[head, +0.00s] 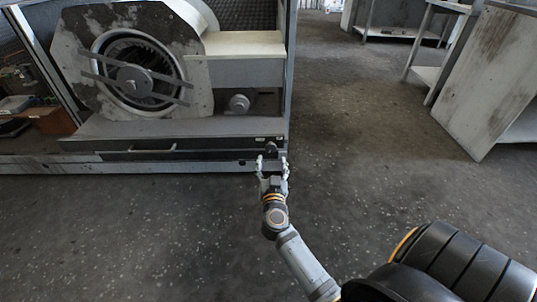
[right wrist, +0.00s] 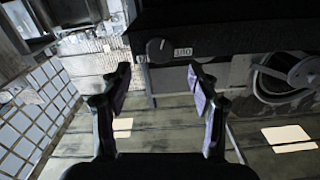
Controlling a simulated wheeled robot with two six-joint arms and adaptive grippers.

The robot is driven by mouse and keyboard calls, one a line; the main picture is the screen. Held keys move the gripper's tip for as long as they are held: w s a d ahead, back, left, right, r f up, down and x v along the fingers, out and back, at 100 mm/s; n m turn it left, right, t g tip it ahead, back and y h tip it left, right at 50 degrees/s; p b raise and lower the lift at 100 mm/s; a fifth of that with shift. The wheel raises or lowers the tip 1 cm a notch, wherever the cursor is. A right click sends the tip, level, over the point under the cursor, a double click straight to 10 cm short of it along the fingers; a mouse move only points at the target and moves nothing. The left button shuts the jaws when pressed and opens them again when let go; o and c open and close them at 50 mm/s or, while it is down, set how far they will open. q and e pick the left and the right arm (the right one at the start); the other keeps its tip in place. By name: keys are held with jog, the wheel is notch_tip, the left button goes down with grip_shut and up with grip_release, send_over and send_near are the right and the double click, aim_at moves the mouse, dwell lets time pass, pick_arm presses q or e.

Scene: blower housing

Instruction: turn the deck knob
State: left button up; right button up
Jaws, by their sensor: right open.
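The deck knob (right wrist: 157,48) is a small round dark knob with a light pointer line in the right wrist view. It sits on a dark panel beside a white label (right wrist: 183,51). In the head view the knob (head: 270,148) shows small at the right end of the housing's dark front strip. My right gripper (head: 272,166) is just in front of it. In the right wrist view its fingers (right wrist: 160,78) are spread, with the knob beyond the gap and nothing between them. My left gripper is in neither view.
The blower housing (head: 245,72) with its round fan (head: 135,76) stands behind the panel. A drawer-like front with a handle (head: 152,149) runs left of the knob. The floor (head: 130,230) in front is clear. A pale cabinet (head: 490,80) stands at right.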

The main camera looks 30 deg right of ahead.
aim_at(271, 149)
jog(key=b+x, duration=0.1)
jog(key=x, duration=0.4)
jog(key=shift+w+f+b, duration=0.1)
jog(key=shift+f+b, duration=0.1)
jog(key=shift+b, duration=0.2)
jog(key=shift+w+d+r, duration=0.1)
jog(key=shift+w+d, duration=0.3)
jog(key=shift+w, duration=0.15)
jog(key=c, duration=1.2)
